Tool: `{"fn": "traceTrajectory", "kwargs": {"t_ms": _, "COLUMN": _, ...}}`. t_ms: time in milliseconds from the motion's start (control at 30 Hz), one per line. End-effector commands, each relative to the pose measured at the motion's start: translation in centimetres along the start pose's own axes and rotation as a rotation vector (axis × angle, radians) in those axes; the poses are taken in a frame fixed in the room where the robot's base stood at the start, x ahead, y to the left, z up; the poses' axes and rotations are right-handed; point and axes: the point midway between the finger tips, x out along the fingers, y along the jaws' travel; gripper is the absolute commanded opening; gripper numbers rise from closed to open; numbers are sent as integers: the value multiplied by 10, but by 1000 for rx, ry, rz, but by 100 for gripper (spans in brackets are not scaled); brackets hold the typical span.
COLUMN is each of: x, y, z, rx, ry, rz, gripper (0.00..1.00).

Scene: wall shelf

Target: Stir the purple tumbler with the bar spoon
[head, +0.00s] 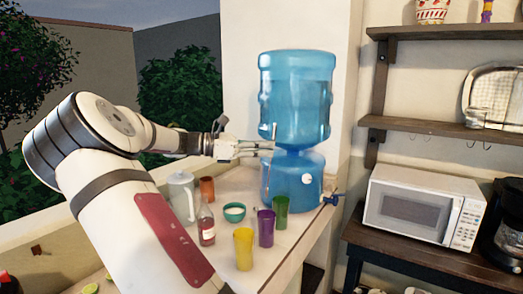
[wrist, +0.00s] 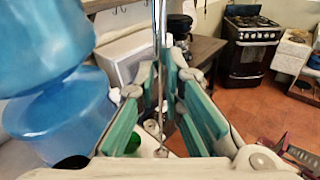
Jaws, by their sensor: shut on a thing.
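The purple tumbler (head: 265,228) stands upright on the counter, between a yellow tumbler and a green tumbler. My gripper (head: 268,148) is high above the tumblers, beside the blue water dispenser. In the wrist view its teal-padded fingers (wrist: 165,85) are shut on the bar spoon (wrist: 160,35), a thin metal rod running upright between them. The purple tumbler is not clearly seen in the wrist view.
The blue water dispenser (head: 296,105) stands close behind my gripper. Yellow (head: 243,248), green (head: 281,212) and orange (head: 207,189) tumblers, a teal bowl (head: 234,212), a bottle (head: 206,224) and a white pitcher (head: 181,195) crowd the counter. A microwave (head: 415,204) sits at the right.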

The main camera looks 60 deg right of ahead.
Motion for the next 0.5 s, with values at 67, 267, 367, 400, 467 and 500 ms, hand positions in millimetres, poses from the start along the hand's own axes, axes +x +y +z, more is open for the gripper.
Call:
{"fn": "traceTrajectory", "kwargs": {"t_ms": 67, "x": -1, "y": 2, "z": -2, "rx": 5, "ry": 0, "rz": -17, "gripper": 0}}
{"fn": "traceTrajectory", "kwargs": {"t_ms": 267, "x": 2, "y": -2, "z": -10, "rx": 5, "ry": -1, "rz": -29, "gripper": 0}}
{"fn": "traceTrajectory", "kwargs": {"t_ms": 367, "x": 4, "y": -3, "z": -16, "rx": 5, "ry": -1, "rz": -30, "gripper": 0}}
{"fn": "traceTrajectory", "kwargs": {"t_ms": 400, "x": 4, "y": -4, "z": -19, "rx": 5, "ry": -1, "rz": -30, "gripper": 0}}
{"fn": "traceTrajectory", "kwargs": {"t_ms": 467, "x": 6, "y": -5, "z": -23, "rx": 6, "ry": -1, "rz": -30, "gripper": 0}}
{"fn": "traceTrajectory", "kwargs": {"t_ms": 500, "x": 6, "y": -5, "z": -26, "rx": 5, "ry": -2, "rz": -30, "gripper": 0}}
